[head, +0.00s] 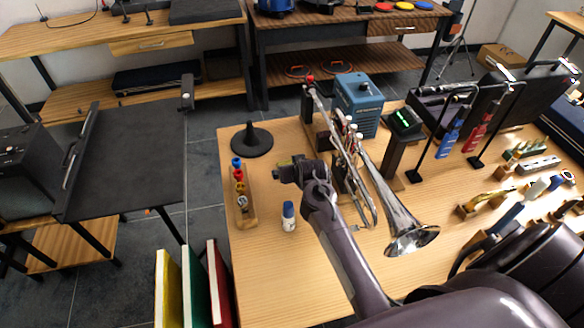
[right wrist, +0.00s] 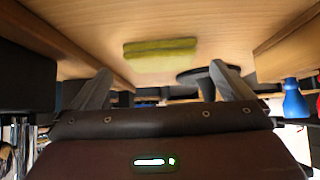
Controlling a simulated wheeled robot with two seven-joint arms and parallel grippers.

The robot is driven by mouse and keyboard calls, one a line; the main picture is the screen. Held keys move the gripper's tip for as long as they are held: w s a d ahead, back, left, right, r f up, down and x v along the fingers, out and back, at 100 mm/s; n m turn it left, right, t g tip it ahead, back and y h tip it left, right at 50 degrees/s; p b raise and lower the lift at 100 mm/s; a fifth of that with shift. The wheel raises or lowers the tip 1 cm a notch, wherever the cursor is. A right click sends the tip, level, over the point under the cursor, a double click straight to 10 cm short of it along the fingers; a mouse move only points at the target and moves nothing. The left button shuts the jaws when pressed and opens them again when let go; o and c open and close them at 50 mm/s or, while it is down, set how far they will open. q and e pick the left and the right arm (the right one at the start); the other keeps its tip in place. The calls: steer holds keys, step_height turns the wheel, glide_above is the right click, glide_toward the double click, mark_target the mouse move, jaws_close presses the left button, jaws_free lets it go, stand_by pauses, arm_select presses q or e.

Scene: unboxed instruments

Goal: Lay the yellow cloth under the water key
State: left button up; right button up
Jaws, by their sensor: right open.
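The yellow cloth (right wrist: 160,54) lies flat on the wooden table in the right wrist view, ahead of and between my open fingers. My right gripper (right wrist: 162,74) is open with nothing between its tips. In the head view my right gripper (head: 284,168) is over the table, left of the trumpet, and mostly hides the cloth. The silver trumpet (head: 403,228) rests on a stand with its bell toward the front. Its water key is too small to make out, and my arm covers part of the instrument. My left gripper is out of view.
A black cone stand (head: 252,141), a wooden rack with coloured pieces (head: 241,195) and a blue-capped bottle (head: 289,217) stand left of my arm. A blue box (head: 358,104) is behind the trumpet. Tools crowd the right side.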

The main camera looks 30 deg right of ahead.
steer(key=shift+x, duration=1.55)
steer(key=shift+a, duration=0.1)
steer(key=c, duration=1.1)
steer(key=shift+r, duration=0.15)
